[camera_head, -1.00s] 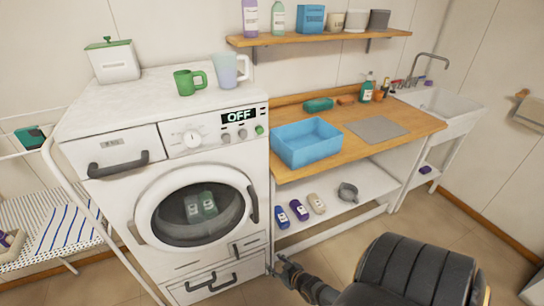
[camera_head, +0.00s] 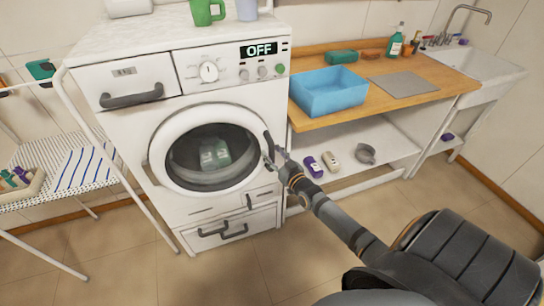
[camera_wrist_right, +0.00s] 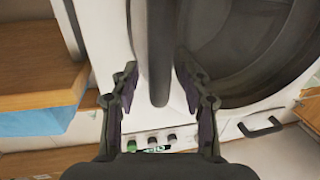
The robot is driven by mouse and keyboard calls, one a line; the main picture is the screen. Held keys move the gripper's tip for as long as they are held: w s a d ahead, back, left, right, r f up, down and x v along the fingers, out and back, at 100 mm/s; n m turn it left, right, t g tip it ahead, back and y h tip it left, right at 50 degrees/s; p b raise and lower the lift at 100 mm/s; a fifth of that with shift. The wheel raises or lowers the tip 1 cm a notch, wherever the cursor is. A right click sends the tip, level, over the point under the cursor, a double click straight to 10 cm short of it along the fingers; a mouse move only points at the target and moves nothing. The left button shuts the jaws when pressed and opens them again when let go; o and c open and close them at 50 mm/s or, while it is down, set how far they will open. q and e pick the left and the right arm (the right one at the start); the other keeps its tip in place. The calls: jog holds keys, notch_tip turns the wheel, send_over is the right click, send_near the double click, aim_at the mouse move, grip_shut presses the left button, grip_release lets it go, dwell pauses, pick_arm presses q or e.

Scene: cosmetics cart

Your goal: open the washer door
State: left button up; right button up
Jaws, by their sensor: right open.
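The white washer (camera_head: 240,100) stands at the centre left in the head view, its display reading OFF. Its round door (camera_head: 165,180) is shut, with green bottles (camera_head: 215,153) visible through the glass. The dark door handle (camera_head: 267,143) is on the door's right side; it also shows in the right wrist view (camera_wrist_right: 159,45). My right gripper (camera_head: 276,160) is at this handle. In the wrist view the open fingers (camera_wrist_right: 156,72) stand on either side of the handle, with gaps showing. My left gripper is not in view.
A drawer handle (camera_head: 132,96) and a lower drawer (camera_head: 225,229) are on the washer front. A wooden counter (camera_head: 437,88) with a blue bin (camera_head: 328,92) and a lower shelf (camera_head: 385,140) stand right of it. A white rack (camera_head: 75,165) is at left. Floor in front is open.

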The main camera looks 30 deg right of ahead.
jog(key=shift+w, duration=0.55)
jog(key=shift+c, duration=0.3)
grip_shut()
